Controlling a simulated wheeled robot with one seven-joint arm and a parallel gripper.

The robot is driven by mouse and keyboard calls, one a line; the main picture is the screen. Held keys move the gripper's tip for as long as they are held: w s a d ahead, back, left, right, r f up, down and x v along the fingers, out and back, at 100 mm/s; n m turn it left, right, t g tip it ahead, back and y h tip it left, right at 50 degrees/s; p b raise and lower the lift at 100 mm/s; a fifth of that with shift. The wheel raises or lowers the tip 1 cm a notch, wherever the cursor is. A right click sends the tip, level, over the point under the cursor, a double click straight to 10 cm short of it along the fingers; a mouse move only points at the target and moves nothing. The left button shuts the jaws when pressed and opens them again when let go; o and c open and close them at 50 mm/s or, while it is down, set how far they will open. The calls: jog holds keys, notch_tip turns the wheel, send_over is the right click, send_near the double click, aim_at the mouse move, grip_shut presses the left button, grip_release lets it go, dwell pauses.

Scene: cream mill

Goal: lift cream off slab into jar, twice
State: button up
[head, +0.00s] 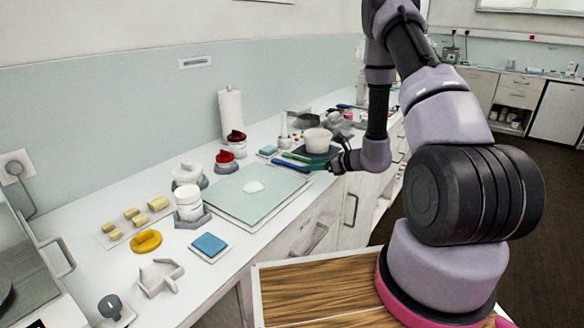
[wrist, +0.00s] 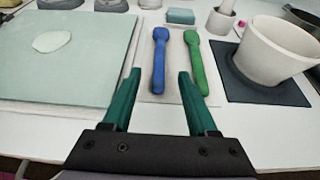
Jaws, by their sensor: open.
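A pale cream patch (head: 253,187) lies on the light green glass slab (head: 240,205); the patch also shows at the left in the wrist view (wrist: 53,41). My gripper (wrist: 156,88) is open and empty. Its green fingers point toward a blue-handled tool (wrist: 159,62) and a green-handled tool (wrist: 194,60) lying side by side on a pale mat (wrist: 176,85). The blue tool lies between the fingers in the picture; contact cannot be told. A white jar (head: 189,203) stands in a grey holder left of the slab, and a second white jar (head: 186,175) stands behind it.
A white bowl (wrist: 262,52) on a dark mat (wrist: 240,84) stands right of the tools. A blue sponge-like block (head: 209,245), yellow lid (head: 146,241) and white bracket (head: 160,277) lie at the counter's front left. A paper towel roll (head: 231,114) stands behind.

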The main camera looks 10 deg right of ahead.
aim_at(296, 166)
jog(key=shift+x, duration=2.75)
jog(key=shift+r, duration=0.2)
grip_shut()
